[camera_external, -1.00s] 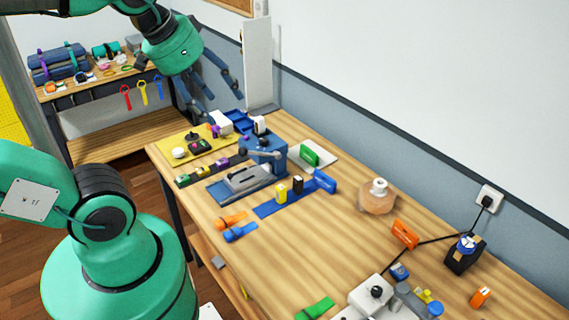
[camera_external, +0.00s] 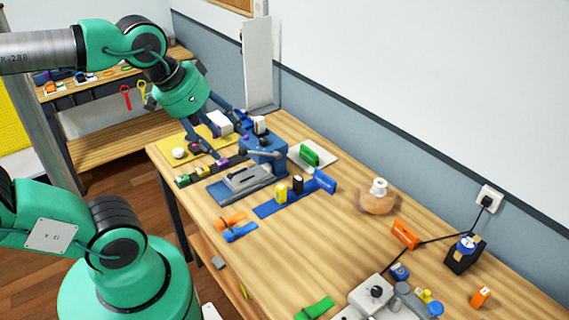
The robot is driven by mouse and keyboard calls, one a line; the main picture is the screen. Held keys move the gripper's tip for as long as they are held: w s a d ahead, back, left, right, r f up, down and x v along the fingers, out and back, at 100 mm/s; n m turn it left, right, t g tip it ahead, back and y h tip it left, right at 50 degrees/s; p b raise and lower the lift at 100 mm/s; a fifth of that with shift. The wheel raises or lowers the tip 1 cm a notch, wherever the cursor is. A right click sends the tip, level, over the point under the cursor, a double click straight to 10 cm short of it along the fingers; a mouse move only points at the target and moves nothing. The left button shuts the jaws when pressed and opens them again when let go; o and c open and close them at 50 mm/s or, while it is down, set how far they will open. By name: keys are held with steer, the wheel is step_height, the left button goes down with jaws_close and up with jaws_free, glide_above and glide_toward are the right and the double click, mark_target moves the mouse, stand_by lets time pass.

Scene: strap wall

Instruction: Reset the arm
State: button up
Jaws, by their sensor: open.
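My green arm reaches across the upper left of the view. My gripper (camera_external: 224,139) points down and to the right, low over the far left end of the workbench (camera_external: 330,240). Its two dark fingers are spread apart, with nothing seen between them. They are close to the yellow mat (camera_external: 170,143) and the blue clamping device (camera_external: 262,155). I cannot tell whether the fingertips touch anything. The fingers and wrist hide part of the mat and the things behind them.
A white block (camera_external: 219,122) stands near the fingers. A black device (camera_external: 465,254) has a cable to the wall socket (camera_external: 489,199). Bare wood lies mid-bench.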

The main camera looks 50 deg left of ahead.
steer(key=shift+f+b, duration=0.55)
steer(key=shift+f, duration=0.35)
